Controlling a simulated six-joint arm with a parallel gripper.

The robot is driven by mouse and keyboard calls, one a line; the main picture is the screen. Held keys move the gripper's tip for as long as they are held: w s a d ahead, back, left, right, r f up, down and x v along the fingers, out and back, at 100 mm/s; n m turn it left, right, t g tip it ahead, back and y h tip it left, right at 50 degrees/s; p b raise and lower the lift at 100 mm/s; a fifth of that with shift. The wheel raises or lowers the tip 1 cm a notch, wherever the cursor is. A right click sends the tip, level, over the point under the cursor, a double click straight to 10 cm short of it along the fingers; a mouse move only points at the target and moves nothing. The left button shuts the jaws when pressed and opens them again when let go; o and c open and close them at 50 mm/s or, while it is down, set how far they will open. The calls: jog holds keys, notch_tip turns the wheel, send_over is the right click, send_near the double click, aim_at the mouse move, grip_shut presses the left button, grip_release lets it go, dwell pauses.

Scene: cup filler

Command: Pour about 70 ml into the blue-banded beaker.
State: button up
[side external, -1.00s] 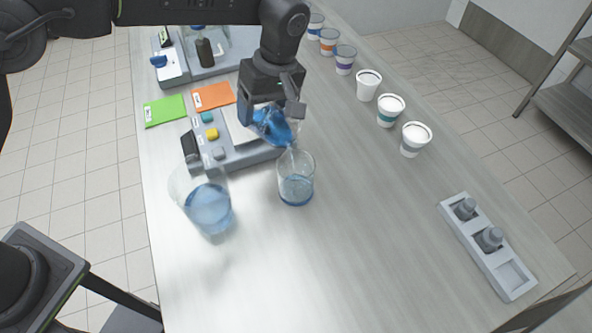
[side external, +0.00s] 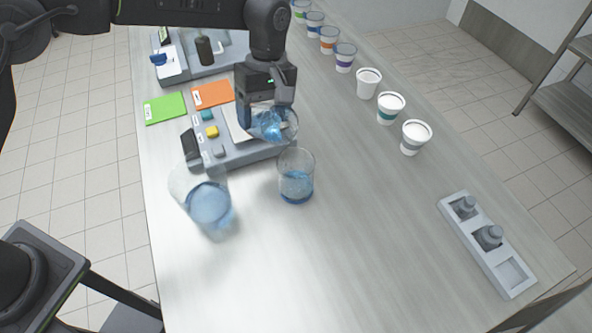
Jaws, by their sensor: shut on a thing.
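My gripper (side external: 262,116) is shut on a clear vessel (side external: 284,127) with blue liquid in it. The vessel is tilted, its mouth to the right, above and slightly left of a clear beaker (side external: 296,163). No stream shows between them. The beaker stands upright on the table and holds some blue liquid. It has a darker blue ring low down; whether that is its band or the liquid is hard to tell. A larger clear vessel (side external: 183,184) with blue liquid stands to the left, apart from the beaker.
A grey device (side external: 227,159) with coloured buttons lies behind the beaker. Several cups (side external: 415,137) line the table's right side. A grey holder (side external: 489,246) with dark-topped items lies front right. Green (side external: 165,108) and orange (side external: 212,93) cards lie back left. The front table (side external: 330,270) is clear.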

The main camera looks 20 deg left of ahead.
aim_at(254, 108)
jog(key=shift+a+f+g+h+b, duration=0.1)
jog(key=shift+f+g+h+b, duration=0.25)
jog(key=shift+f+g+h, duration=0.4)
jog(key=shift+w+h, duration=0.1)
jog(key=shift+h, duration=0.65)
jog(key=shift+a+g, duration=0.1)
jog(key=shift+g, duration=0.15)
dwell(0.3)
jog(key=shift+w+a+m+h+b, duration=0.1)
jog(key=shift+a+m+h+b, duration=0.05)
jog(key=shift+m+h+b, duration=0.15)
jog(key=shift+w+a+f+g+h, duration=0.2)
jog(key=shift+a+f+g+h, duration=0.2)
jog(key=shift+h, duration=0.1)
jog(key=shift+w+a+f+g+h+b, duration=0.2)
jog(key=shift+g+h+b, duration=0.1)
jog(key=shift+h, duration=0.2)
jog(key=g+h, duration=0.1)
jog(key=a+r+h+b, duration=0.1)
jog(key=shift+w+a+m+g+h, duration=0.25)
jog(key=shift+w+m+g+h, duration=0.05)
jog(key=shift+w+m+g, duration=0.1)
jog(key=shift+w+a+f+g+h+b, duration=0.2)
jog(key=shift+a+f+g+h+b, duration=0.15)
jog(key=shift+g+h+b, duration=0.3)
